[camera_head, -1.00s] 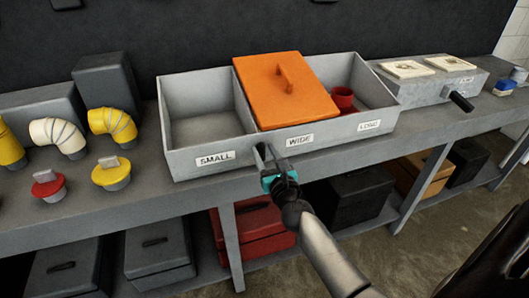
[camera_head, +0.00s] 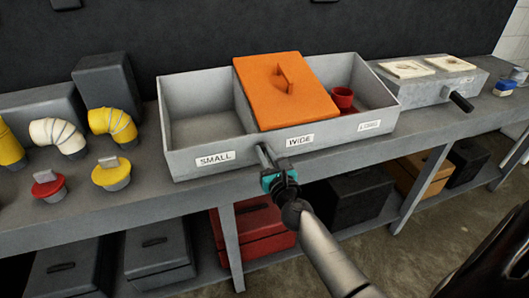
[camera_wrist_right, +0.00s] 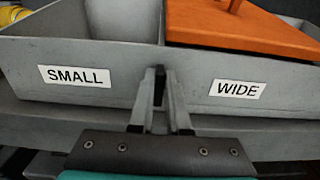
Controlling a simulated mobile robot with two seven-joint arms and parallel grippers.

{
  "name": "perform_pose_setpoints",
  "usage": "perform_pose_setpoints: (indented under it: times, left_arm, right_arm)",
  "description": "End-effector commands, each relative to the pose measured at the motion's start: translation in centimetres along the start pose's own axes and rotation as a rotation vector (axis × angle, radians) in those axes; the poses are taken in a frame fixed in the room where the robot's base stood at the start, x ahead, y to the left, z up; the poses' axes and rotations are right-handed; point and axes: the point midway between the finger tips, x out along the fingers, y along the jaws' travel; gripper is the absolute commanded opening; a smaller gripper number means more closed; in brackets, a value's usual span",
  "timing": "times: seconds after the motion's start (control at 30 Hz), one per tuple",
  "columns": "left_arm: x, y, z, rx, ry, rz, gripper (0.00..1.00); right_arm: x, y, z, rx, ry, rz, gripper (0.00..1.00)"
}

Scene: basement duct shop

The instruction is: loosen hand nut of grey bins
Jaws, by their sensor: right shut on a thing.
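The grey bins (camera_head: 205,165) form an open box on the bench, with compartments labelled SMALL, WIDE and LONG. My right gripper (camera_head: 264,152) is at their front wall, between the SMALL and WIDE labels. In the right wrist view, its fingers (camera_wrist_right: 158,100) are shut on a small dark piece (camera_wrist_right: 159,76) at that wall, which looks like the hand nut. The fingers hide most of it, so its thread and how far it is turned cannot be seen. My left gripper is not in view.
An orange lid (camera_head: 285,90) covers the WIDE compartment, and a red cup (camera_head: 343,98) stands in the LONG one. Yellow and white elbows and two capped pieces are on the left. A grey box (camera_head: 425,85) with a black handle is right.

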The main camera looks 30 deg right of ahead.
Motion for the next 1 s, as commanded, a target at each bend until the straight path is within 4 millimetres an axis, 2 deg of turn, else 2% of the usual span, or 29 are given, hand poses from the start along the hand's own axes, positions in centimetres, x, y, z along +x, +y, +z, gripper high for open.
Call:
perform_pose_setpoints:
  times: [0.47,0.67,1.0]
  left_arm:
    - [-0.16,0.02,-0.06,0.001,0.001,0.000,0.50]
    - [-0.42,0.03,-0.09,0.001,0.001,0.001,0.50]
    - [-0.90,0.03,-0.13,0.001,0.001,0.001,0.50]
  right_arm:
    - [-0.02,0.12,-0.02,-0.073,0.001,0.000,0.00]
    - [-0.02,0.30,-0.02,-0.209,0.001,0.000,0.00]
    - [-0.02,0.68,-0.19,-0.529,0.002,0.001,0.00]
